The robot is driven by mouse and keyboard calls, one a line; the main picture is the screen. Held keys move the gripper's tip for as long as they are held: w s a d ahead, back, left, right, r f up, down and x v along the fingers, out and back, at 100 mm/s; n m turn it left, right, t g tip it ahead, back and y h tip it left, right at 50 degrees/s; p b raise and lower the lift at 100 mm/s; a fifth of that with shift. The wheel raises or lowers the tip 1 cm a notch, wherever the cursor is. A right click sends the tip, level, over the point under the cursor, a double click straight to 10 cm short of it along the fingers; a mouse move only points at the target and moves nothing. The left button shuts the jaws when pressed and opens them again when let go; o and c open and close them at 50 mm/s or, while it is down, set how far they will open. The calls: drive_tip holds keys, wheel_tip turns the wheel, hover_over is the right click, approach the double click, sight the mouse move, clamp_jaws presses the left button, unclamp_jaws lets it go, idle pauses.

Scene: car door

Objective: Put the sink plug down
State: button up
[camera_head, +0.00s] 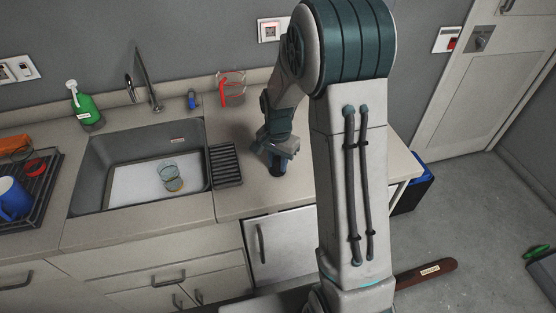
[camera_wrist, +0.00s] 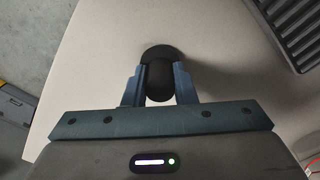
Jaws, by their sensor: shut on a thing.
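The sink plug (camera_wrist: 158,56) is a dark, round piece with a rounded grip. In the wrist view my gripper (camera_wrist: 159,84) is shut on it, one blue-grey finger on each side. In the head view my gripper (camera_head: 275,165) points down over the counter, right of the sink, with the dark plug (camera_head: 276,173) at its fingertips. The plug is at or very close to the counter surface; I cannot tell if it touches. My arm hides part of the counter behind it.
The sink (camera_head: 90,187) holds a glass (camera_head: 171,177). A ribbed dark drainer (camera_head: 225,165) lies between sink and gripper. A red-handled measuring jug (camera_head: 232,89), a small blue item (camera_head: 192,99) and a green bottle (camera_head: 84,106) stand at the back. Counter (camera_head: 247,202) around the plug is clear.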

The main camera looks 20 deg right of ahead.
drive_tip(key=shift+f, duration=0.25)
drive_tip(key=o, duration=1)
drive_tip(key=shift+r, duration=0.1)
drive_tip(key=shift+r, duration=0.1)
